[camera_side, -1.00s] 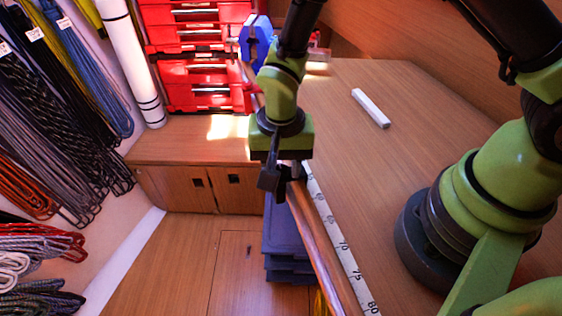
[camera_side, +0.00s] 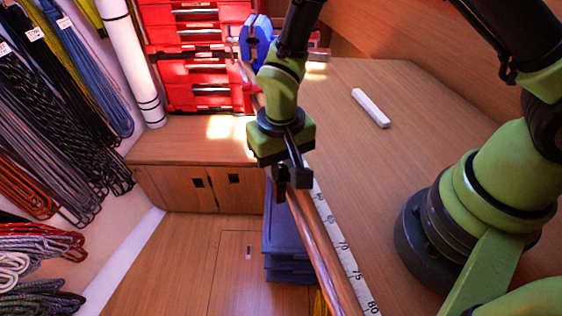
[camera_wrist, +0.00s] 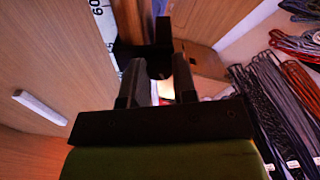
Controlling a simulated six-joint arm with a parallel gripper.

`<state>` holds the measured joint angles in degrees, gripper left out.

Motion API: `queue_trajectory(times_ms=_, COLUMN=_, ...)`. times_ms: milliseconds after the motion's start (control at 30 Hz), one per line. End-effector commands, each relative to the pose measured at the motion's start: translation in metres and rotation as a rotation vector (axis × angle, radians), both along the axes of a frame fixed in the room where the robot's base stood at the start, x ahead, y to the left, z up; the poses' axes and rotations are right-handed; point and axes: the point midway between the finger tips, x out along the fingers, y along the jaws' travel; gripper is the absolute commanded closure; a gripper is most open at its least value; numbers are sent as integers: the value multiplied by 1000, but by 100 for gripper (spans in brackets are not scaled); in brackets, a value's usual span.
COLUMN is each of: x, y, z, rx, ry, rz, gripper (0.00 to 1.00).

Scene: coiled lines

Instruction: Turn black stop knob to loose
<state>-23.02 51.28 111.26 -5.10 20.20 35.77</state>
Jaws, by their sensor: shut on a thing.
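My gripper (camera_side: 292,178) is at the wooden rail (camera_side: 318,240) along the bench's front edge, pointing down, its wrist turned at an angle. In the wrist view its two dark fingers (camera_wrist: 160,82) stand on either side of a dark rounded piece, the black stop knob (camera_wrist: 158,67), and are shut on it. A black block, apparently the stop's body, sits just beyond the knob by the white measuring scale. In the side view the fingers and wrist largely hide the knob. I cannot read any mark on it showing tight or loose.
The white number scale (camera_side: 352,268) runs beside the rail. A white bar (camera_side: 370,108) lies on the bench. A blue clamp-like piece (camera_side: 256,40) stands at the far end, near red drawers (camera_side: 205,85). Blue-grey crates (camera_side: 284,240) are stacked below. Coiled ropes (camera_side: 60,130) hang at left.

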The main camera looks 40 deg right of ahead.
Motion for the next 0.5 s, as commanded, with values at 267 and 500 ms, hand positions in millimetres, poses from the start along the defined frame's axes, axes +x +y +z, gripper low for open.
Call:
queue_trajectory(times_ms=267, x=0, y=0, z=1, rx=1, ry=-1, rz=262, gripper=98)
queue_trajectory(times_ms=500, x=0, y=0, z=1, rx=1, ry=-1, rz=491, gripper=98)
